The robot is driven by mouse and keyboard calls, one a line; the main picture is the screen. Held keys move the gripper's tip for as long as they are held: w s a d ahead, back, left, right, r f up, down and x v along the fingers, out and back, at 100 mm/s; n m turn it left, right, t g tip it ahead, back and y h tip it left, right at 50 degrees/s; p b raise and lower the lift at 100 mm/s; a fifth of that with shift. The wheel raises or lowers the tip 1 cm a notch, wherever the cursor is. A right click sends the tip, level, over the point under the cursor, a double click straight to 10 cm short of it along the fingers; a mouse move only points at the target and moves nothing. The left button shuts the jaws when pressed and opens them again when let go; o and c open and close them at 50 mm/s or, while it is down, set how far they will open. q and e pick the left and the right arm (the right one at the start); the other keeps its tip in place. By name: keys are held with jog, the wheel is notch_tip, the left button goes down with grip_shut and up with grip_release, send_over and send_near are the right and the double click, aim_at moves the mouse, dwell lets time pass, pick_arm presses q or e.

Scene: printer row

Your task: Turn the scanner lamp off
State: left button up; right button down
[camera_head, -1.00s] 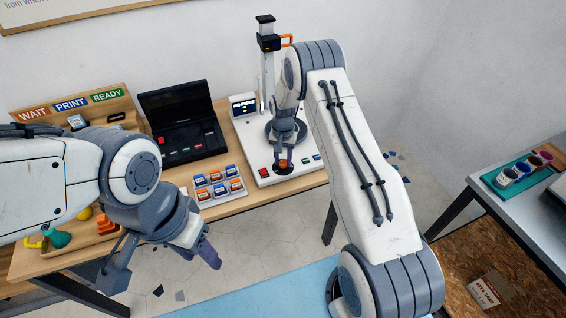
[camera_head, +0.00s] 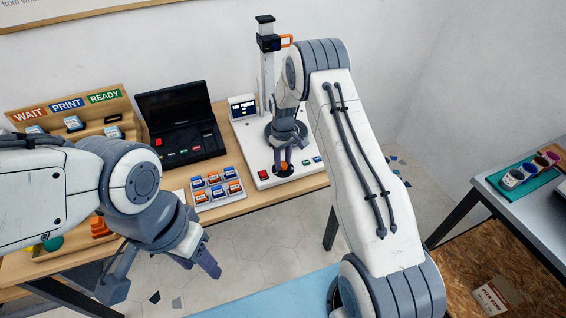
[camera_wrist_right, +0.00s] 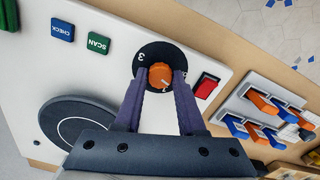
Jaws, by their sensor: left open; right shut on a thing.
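The scanner (camera_head: 262,178) is a white base with a dark round turntable (camera_head: 271,131), a tall post and a small display (camera_head: 243,107) reading "NO PIECE". An orange knob (camera_wrist_right: 160,76) sits on a round black dial (camera_wrist_right: 148,55) marked "3"; its other markings are hidden or too small to read. My right gripper (camera_wrist_right: 161,80) is shut on the knob, one finger on each side. In the head view the gripper (camera_head: 284,163) comes down on the knob from above. My left gripper (camera_head: 207,262) is open and empty in front of the table.
A red button (camera_wrist_right: 205,85) lies close beside the dial. Green SCAN (camera_wrist_right: 98,43) and blue CHECK (camera_wrist_right: 62,30) buttons lie on the other side. A tray (camera_head: 217,204) of blue and orange pieces and a black laptop-like console (camera_head: 185,130) stand to the left.

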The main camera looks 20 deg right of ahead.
aim_at(283, 164)
jog(key=n, duration=0.5)
jog(key=shift+n+b, duration=0.35)
jog(key=shift+n, duration=0.35)
jog(key=c, duration=0.5)
grip_release()
notch_tip(283, 164, up, 11)
jog(key=b, duration=0.1)
jog(key=shift+f, duration=0.2)
